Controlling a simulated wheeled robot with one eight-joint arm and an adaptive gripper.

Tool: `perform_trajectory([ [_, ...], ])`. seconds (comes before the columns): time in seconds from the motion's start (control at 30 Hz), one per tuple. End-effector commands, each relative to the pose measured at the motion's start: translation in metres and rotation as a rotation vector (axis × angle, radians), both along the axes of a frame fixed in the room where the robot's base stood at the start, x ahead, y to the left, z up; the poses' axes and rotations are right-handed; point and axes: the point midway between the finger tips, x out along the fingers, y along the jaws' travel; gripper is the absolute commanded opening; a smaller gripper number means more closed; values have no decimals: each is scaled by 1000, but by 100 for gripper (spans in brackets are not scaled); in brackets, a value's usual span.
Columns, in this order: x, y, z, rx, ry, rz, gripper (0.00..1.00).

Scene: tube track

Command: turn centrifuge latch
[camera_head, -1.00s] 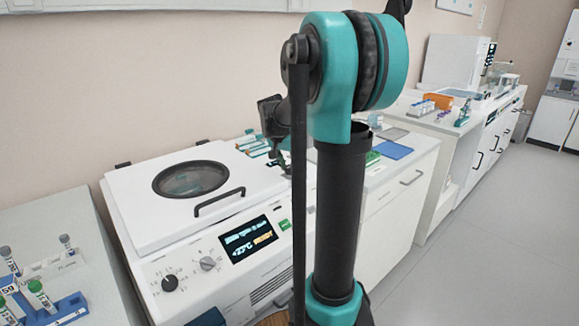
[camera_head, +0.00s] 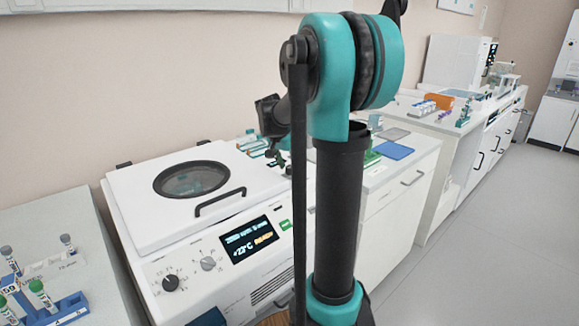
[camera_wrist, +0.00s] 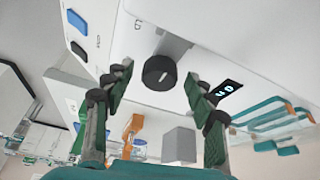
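The white centrifuge (camera_head: 150,225) stands left of my arm in the head view, with its round-windowed lid (camera_head: 225,175) down. In the wrist view, a black round knob (camera_wrist: 160,72) with a pale mark sits on a white surface, with a grey bar beside it. I cannot tell for sure whether this knob is the latch. My gripper (camera_wrist: 158,78) is open, with one finger on either side of the knob and visible gaps between.
A tube rack (camera_head: 60,308) stands on the counter at the lower left. A blue mat (camera_head: 394,151) lies right of my arm. In the wrist view, a small lit display (camera_wrist: 227,88) and a blue button (camera_wrist: 77,20) flank the knob. The floor at right is clear.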

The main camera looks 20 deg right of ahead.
Motion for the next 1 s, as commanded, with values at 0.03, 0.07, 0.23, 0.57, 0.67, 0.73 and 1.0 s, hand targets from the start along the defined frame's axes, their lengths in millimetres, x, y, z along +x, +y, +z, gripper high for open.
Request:
perform_trajectory([
  [0.03, 0, 0, 0, 0, 0, 0, 58],
  [0.07, 0, 0, 0, 0, 0, 0, 58],
  [0.23, 0, 0, 0, 0, 0, 0, 58],
  [0.57, -9, 13, 37, 0, 0, 1, 58],
  [0.67, -13, 20, 57, 0, 0, 2, 58],
  [0.73, -16, 24, 70, 0, 0, 2, 58],
  [1.0, -24, 36, 104, 0, 1, 2, 58],
])
